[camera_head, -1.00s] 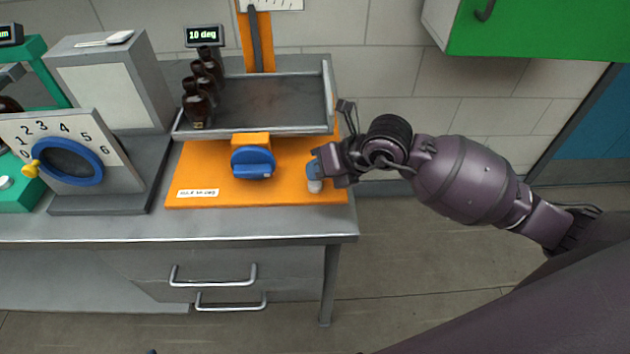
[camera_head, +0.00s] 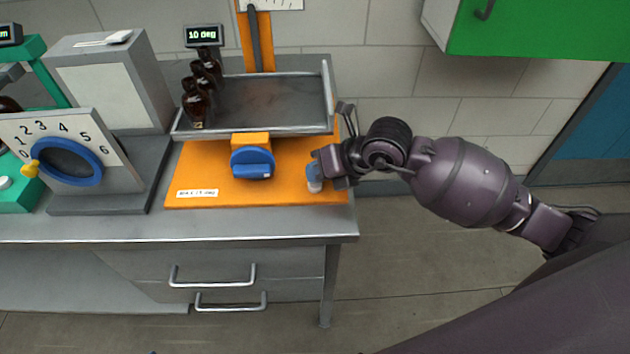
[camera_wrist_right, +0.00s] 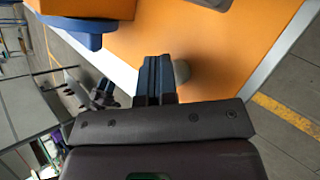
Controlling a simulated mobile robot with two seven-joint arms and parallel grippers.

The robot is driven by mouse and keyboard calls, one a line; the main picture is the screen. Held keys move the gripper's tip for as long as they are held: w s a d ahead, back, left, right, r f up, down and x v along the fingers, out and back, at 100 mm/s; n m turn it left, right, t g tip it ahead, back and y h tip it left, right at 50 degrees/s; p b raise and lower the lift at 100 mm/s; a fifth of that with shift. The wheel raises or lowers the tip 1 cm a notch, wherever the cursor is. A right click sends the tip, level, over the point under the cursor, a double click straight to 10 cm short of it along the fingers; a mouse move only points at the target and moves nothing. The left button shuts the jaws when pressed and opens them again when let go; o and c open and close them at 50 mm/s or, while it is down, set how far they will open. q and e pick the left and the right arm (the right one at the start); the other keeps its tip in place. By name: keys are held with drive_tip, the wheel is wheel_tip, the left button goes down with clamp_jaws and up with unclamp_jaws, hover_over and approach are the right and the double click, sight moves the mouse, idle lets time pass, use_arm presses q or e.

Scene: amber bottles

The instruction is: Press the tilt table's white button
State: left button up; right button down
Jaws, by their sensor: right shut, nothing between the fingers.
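The tilt table has an orange base (camera_head: 210,167), a blue knob (camera_head: 253,162) and a grey tray (camera_head: 270,103) with several dark amber bottles (camera_head: 197,100) along its left side. Its display (camera_head: 203,35) reads 10 deg. The white button (camera_head: 315,187) shows at the base's right front, just below my right gripper (camera_head: 315,174). In the right wrist view the button (camera_wrist_right: 182,72) is partly hidden behind the shut blue fingers (camera_wrist_right: 157,72). The fingers hold nothing. They look at or very near the button; I cannot tell if they touch.
A dial box with a blue ring (camera_head: 65,160) and yellow pointer stands left of the tilt table. A grey box (camera_head: 110,80) is behind it. A green cabinet (camera_head: 540,30) hangs at upper right. The bench front edge (camera_head: 200,240) is clear.

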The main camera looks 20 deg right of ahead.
drive_tip(key=shift+s+f, duration=0.1)
drive_tip(key=shift+f, duration=0.35)
idle(0.3)
drive_tip(key=shift+a+r+p, duration=0.1)
drive_tip(key=shift+r+p, duration=0.55)
drive_tip(key=shift+r, duration=0.4)
drive_tip(key=shift+r, duration=0.15)
